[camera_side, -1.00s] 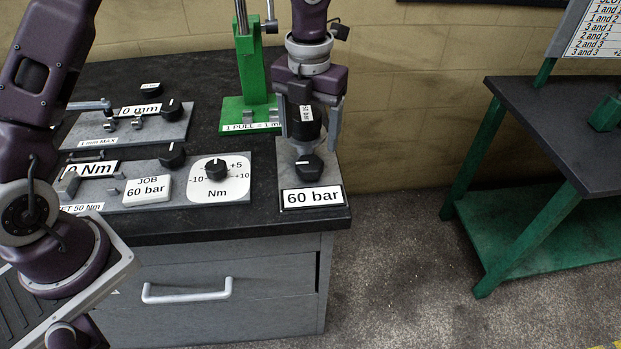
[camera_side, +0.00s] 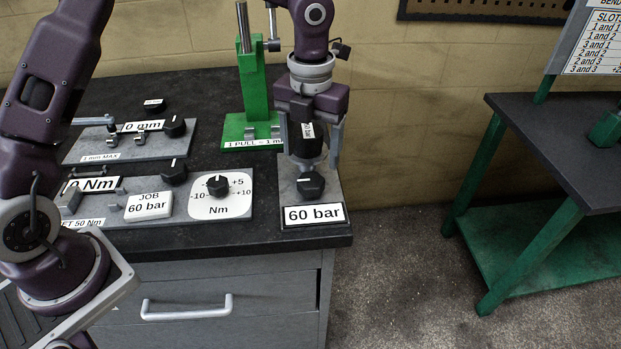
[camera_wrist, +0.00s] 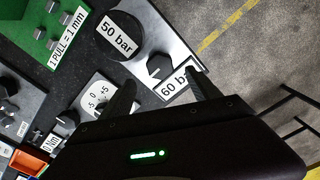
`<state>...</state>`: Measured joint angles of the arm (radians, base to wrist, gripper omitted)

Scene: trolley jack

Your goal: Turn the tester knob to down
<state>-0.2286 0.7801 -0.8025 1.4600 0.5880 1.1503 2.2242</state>
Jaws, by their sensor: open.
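The tester stands on the bench's right end as a grey plate with a black knob (camera_side: 310,185) and a white "60 bar" sign (camera_side: 314,215) in front. The knob and sign (camera_wrist: 176,87) also show in the wrist view. Behind the knob stands a round black part (camera_side: 306,143), labelled "50 bar" in the wrist view (camera_wrist: 117,36). My gripper (camera_side: 309,150) points down over the tester with its fingers apart. In the wrist view its open fingers (camera_wrist: 160,84) lie either side of the knob (camera_wrist: 159,68). I cannot tell whether they touch it. The knob's pointer direction is unclear.
Left of the tester is a plate with an "Nm" dial (camera_side: 219,185) and a "JOB 60 bar" sign (camera_side: 148,206). A green press (camera_side: 252,100) stands close behind. A green-legged table (camera_side: 560,150) stands to the right, across open floor.

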